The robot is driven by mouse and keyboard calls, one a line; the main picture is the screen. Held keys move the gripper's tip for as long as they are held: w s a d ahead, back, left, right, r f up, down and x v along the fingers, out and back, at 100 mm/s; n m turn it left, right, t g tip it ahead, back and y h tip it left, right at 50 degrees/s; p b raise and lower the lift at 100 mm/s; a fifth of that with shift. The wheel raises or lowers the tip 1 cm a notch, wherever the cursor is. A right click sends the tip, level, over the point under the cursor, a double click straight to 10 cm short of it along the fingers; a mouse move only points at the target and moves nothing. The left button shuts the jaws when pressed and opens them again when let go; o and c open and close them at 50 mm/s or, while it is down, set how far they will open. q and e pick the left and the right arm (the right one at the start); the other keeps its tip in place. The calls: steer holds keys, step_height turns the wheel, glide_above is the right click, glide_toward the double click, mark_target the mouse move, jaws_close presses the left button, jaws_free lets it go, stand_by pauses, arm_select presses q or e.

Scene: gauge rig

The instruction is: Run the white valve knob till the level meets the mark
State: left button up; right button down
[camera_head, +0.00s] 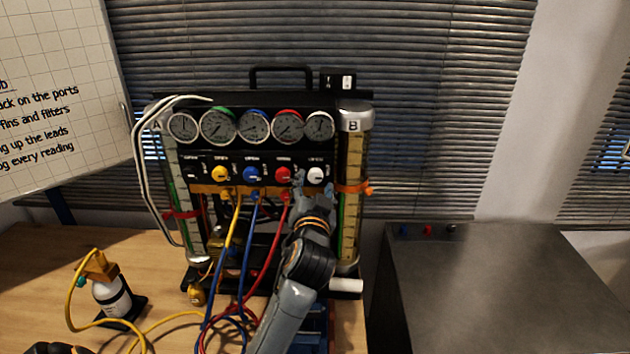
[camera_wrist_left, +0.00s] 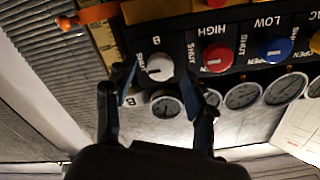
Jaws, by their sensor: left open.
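The white valve knob (camera_head: 316,174) is at the right end of the knob row on the black gauge panel. My left gripper (camera_head: 313,187) is at this knob. In the left wrist view the white knob (camera_wrist_left: 159,67) sits between the two spread fingers of my open left gripper (camera_wrist_left: 157,76); a gap shows on each side, and contact cannot be told. The column marked B (camera_head: 352,150) stands at the panel's right with a yellow scale and an orange marker (camera_head: 356,188). A green strip shows in its lower part; the exact level is too small to read. My right gripper is out of view.
Red (camera_head: 283,174), blue (camera_head: 251,174) and yellow (camera_head: 220,174) knobs sit left of the white one. Coloured hoses (camera_head: 240,260) hang below. A small bottle (camera_head: 112,297) stands at left on the wooden table (camera_head: 40,270). A dark cabinet (camera_head: 500,280) is at right.

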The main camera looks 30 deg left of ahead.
arm_select(q)
steer(key=v, duration=0.9)
steer(key=shift+s+d, duration=0.2)
steer(key=shift+s, duration=0.05)
